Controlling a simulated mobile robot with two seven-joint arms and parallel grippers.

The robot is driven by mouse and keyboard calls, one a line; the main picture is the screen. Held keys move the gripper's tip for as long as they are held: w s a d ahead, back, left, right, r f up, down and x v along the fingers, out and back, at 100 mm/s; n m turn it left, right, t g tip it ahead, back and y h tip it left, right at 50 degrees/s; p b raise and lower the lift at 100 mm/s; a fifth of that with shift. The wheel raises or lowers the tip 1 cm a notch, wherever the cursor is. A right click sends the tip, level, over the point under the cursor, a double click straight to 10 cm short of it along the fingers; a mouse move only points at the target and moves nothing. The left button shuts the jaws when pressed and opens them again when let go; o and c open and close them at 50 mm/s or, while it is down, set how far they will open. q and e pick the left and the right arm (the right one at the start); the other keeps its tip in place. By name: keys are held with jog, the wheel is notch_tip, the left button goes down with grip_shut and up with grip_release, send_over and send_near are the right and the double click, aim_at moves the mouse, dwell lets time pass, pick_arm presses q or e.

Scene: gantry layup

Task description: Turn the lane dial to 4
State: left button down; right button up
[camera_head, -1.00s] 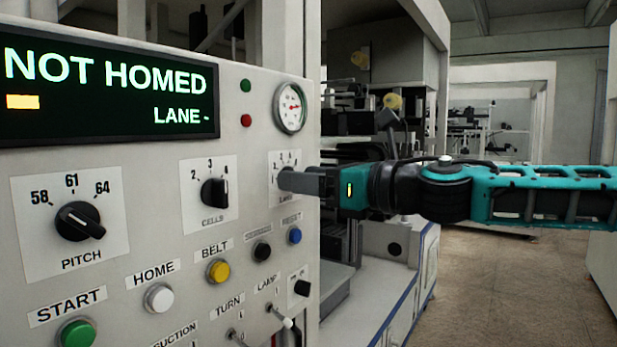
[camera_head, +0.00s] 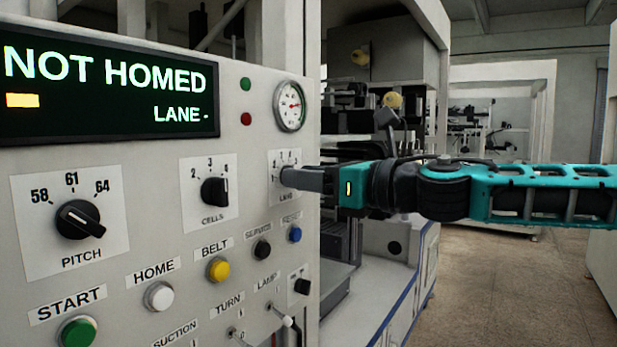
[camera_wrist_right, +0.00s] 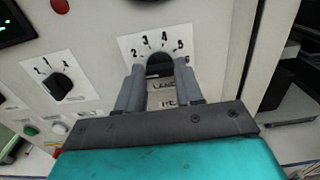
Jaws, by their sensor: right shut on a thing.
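The lane dial (camera_wrist_right: 159,66) is a black knob on a white plate with numbers 2 to 6 in an arc in the right wrist view. My right gripper (camera_head: 286,177) reaches in from the right in the head view and is shut on the dial. In the right wrist view its two grey fingers (camera_wrist_right: 160,80) stand on either side of the knob. The fingers hide most of the dial in the head view, and I cannot tell which number its pointer faces. The display (camera_head: 110,85) reads NOT HOMED and LANE -. My left gripper is not in view.
The cells dial (camera_head: 214,192) and pitch dial (camera_head: 79,219) are left of the lane dial. Below are the yellow belt button (camera_head: 219,269), a black button (camera_head: 261,249), the blue reset button (camera_head: 295,234) and toggle switches. A gauge (camera_head: 289,106) is above.

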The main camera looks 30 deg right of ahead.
pick_arm(q)
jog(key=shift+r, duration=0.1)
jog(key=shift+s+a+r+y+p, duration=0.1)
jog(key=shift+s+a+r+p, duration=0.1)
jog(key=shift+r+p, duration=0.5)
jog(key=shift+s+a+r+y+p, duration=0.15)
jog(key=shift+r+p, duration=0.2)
jog(key=shift+p, duration=0.65)
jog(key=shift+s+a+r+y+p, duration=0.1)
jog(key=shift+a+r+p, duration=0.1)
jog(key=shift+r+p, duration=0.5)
pick_arm(e)
jog(key=shift+d+m, duration=0.1)
jog(key=shift+m, duration=10.5)
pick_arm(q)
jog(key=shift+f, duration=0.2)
